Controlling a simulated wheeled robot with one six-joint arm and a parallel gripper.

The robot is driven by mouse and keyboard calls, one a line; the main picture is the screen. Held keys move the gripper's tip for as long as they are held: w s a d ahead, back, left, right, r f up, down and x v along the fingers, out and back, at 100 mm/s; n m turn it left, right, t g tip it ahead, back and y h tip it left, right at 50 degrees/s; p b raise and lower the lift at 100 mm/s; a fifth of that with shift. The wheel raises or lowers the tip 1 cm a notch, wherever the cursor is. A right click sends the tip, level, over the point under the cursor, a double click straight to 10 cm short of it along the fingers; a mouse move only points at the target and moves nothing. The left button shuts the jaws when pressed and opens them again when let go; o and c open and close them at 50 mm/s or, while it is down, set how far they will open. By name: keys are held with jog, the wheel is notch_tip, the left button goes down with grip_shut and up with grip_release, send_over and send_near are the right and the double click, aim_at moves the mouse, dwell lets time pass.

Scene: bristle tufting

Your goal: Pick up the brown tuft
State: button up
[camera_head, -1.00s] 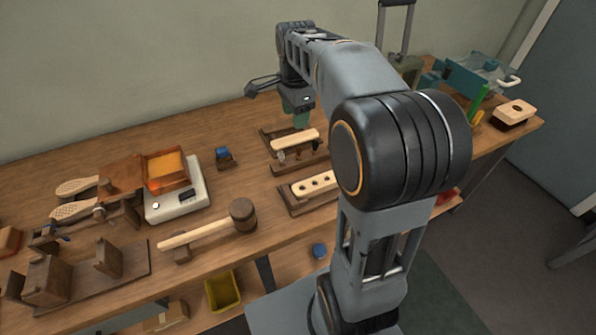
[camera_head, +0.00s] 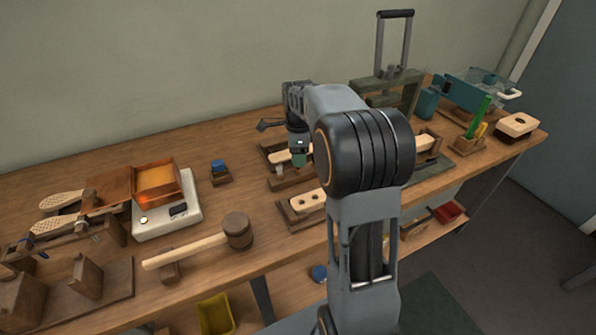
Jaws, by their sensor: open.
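My gripper (camera_head: 299,159) has greenish fingers and is open. It points down at the small wooden rack (camera_head: 285,184) near the back middle of the bench. A pale wooden bar (camera_head: 280,157) lies at the rack's back, partly covered by my gripper. A small light tuft (camera_head: 280,169) shows at the rack's left end. I cannot pick out the brown tuft; the gripper and my arm cover the rack's middle and right. Whether the fingers surround anything is too small to tell.
A brush block with holes (camera_head: 307,201) sits in a wooden holder just in front. A green press (camera_head: 385,84) stands behind right. Bare bench shows at the back left.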

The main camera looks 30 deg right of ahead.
aim_at(298, 169)
notch_tip(298, 169, down, 5)
jog(key=shift+a+b, duration=0.1)
jog(key=shift+b, duration=0.35)
grip_shut()
jog(key=shift+r, duration=0.1)
